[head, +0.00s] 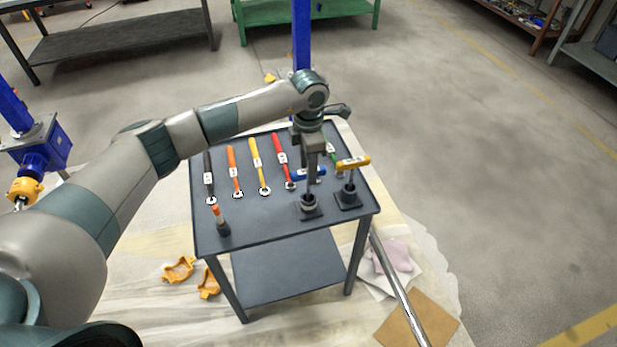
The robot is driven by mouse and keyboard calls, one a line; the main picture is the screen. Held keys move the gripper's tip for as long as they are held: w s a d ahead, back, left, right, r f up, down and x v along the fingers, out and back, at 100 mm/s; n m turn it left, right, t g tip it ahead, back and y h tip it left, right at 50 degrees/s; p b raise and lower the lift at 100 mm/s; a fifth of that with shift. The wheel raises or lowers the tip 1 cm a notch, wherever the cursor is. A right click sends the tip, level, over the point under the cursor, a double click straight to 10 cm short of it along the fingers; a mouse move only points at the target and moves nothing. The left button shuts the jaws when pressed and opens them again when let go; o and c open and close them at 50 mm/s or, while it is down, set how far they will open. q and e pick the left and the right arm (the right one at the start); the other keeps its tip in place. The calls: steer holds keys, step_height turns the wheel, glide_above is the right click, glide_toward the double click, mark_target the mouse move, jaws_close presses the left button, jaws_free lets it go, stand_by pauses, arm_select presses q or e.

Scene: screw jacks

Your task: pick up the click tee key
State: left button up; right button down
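Two tee keys stand upright in dark square holders at the right side of the grey table (260,221). One has a yellow handle (353,162) with a pale label. The other has a blue handle (318,179) and is partly hidden by my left gripper. I cannot read the labels to tell which is the click tee key. My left gripper (312,178) points down over the blue-handled key, at or very close to its handle. Its fingers are too small and overlapped to show whether they are open or shut on it. My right gripper is not in view.
Black (208,178), orange (234,172), yellow (259,167) and red (282,161) wrenches lie in a row, with a green-handled tool (333,153) behind. A small orange-topped tool (218,219) stands at front left. A blue post (301,35) rises behind the table.

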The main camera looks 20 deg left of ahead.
mark_target(308, 190)
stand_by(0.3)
arm_select(q)
steer(key=shift+s+f+p, duration=0.15)
steer(key=shift+f+p, duration=0.8)
steer(key=shift+p, duration=0.15)
step_height(308, 190, down, 2)
steer(key=shift+a+f+p, duration=0.1)
steer(key=shift+p, duration=0.35)
steer(key=shift+f, duration=0.55)
jaws_close()
